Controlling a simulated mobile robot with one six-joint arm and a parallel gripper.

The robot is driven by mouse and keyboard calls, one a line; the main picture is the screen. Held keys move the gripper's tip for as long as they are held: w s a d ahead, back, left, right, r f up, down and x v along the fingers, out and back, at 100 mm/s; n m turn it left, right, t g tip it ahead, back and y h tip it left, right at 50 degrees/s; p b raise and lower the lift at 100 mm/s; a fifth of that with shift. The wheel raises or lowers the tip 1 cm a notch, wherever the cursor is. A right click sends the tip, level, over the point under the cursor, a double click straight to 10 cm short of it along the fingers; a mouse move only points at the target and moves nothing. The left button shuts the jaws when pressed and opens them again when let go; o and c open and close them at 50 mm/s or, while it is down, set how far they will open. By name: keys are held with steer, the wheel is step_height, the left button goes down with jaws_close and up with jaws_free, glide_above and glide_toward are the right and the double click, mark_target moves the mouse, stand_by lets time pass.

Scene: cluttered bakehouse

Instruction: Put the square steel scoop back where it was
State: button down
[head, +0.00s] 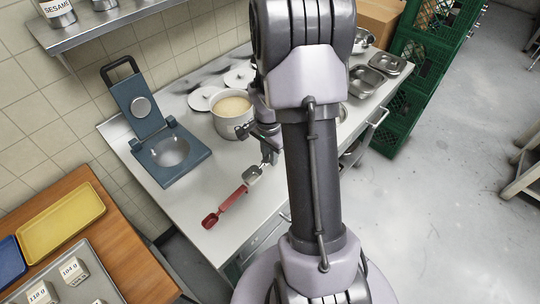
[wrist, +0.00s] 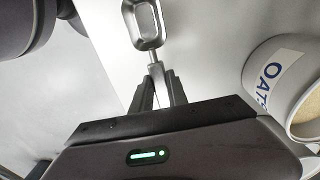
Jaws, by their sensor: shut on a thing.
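The square steel scoop (head: 253,174) is in my gripper, above the steel worktop in the head view. Its bowl (wrist: 149,24) points away from my fingers in the wrist view. My gripper (wrist: 157,72) is shut on the thin handle; in the head view my gripper (head: 268,158) is partly hidden by my arm. In the head view the scoop's bowl overlaps the worktop close to the handle end of a red scoop (head: 226,204); whether they touch cannot be told.
A white pot (head: 232,122) of pale oats stands close behind; its OATS label (wrist: 278,75) shows in the wrist view. A blue hinged press (head: 160,135) is at left. White lids (head: 203,98), steel pans (head: 367,80) and green crates (head: 400,118) lie beyond. The front worktop is mostly clear.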

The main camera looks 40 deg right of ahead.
steer(key=shift+f+b, duration=0.35)
steer(key=shift+f, duration=0.15)
steer(key=shift+f, duration=0.1)
steer(key=c, duration=1.3)
jaws_free()
